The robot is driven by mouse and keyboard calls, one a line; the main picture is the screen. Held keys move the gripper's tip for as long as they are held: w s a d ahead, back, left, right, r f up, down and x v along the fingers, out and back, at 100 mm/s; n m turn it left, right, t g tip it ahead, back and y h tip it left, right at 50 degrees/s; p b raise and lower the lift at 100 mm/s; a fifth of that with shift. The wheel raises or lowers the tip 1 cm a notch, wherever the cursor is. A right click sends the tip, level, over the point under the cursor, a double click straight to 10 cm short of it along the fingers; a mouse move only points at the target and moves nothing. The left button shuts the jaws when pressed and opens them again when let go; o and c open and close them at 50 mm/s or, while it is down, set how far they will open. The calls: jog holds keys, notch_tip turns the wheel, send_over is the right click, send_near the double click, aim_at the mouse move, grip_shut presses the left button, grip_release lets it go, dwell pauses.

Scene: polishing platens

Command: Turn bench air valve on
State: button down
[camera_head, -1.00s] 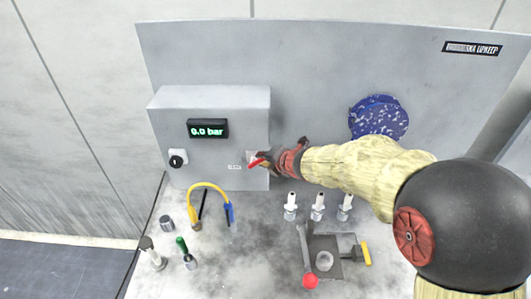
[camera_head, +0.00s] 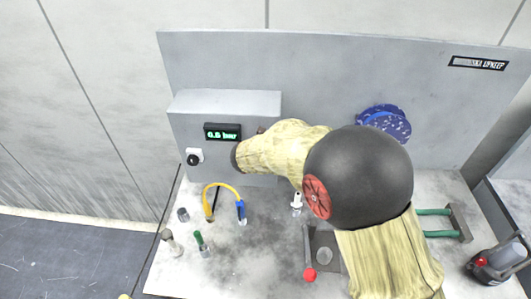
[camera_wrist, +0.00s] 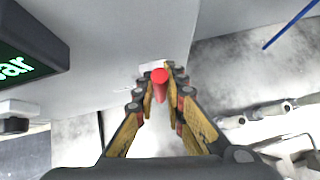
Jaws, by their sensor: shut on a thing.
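The bench air valve has a red handle (camera_wrist: 159,80) on the grey control box (camera_head: 225,102). In the wrist view my gripper (camera_wrist: 160,82) is shut on this red handle, which points toward the camera between the fingertips. In the head view my own arm hides the valve and my gripper. The pressure display (camera_head: 222,132) on the box reads about 0.5 or 0.6 bar in green; part of it also shows in the wrist view (camera_wrist: 18,66).
A black knob (camera_head: 193,158) sits at the box's left. A yellow hose (camera_head: 221,186), a green-handled tool (camera_head: 200,241), a red-knobbed lever (camera_head: 309,274) and white-tipped fittings (camera_head: 296,200) stand on the bench. A blue speckled disc (camera_head: 386,122) is on the back panel.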

jog(key=shift+a, duration=0.2)
dwell(0.5)
jog(key=c, duration=1.8)
grip_release()
jog(key=v, duration=1.2)
jog(key=shift+a, duration=0.2)
